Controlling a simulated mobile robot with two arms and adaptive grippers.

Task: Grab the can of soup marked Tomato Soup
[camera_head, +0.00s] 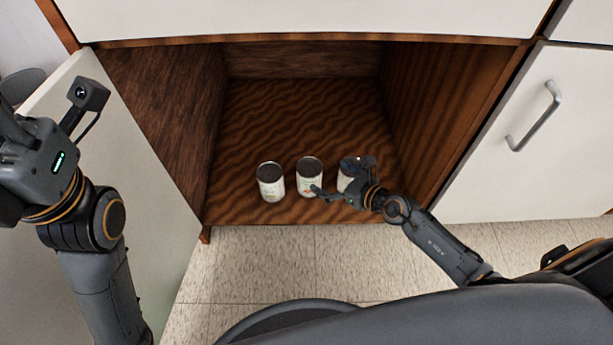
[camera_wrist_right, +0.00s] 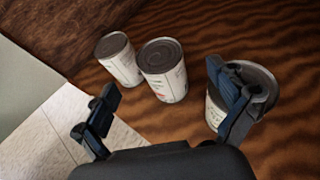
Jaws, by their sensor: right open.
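Three white-labelled cans with dark lids stand upright in a row near the front of the open cabinet: a left can (camera_head: 270,183), a middle can (camera_head: 309,177) and a right can (camera_head: 344,181). The middle label has a small reddish patch; no label text is readable, so I cannot tell which is Tomato Soup. My right gripper (camera_head: 340,177) is open and empty. In the right wrist view, the middle can (camera_wrist_right: 163,72) lies ahead between its fingers, and one finger covers part of the right can (camera_wrist_right: 262,82). My left gripper (camera_head: 32,165) is at the left; its fingers are not clear.
The wooden cabinet floor (camera_head: 300,115) is clear behind the cans. An open white door (camera_head: 150,190) stands at the left, and a closed door (camera_head: 520,150) with a handle is at the right. The cabinet's front edge lies just before the cans, above the tiled floor (camera_head: 265,265).

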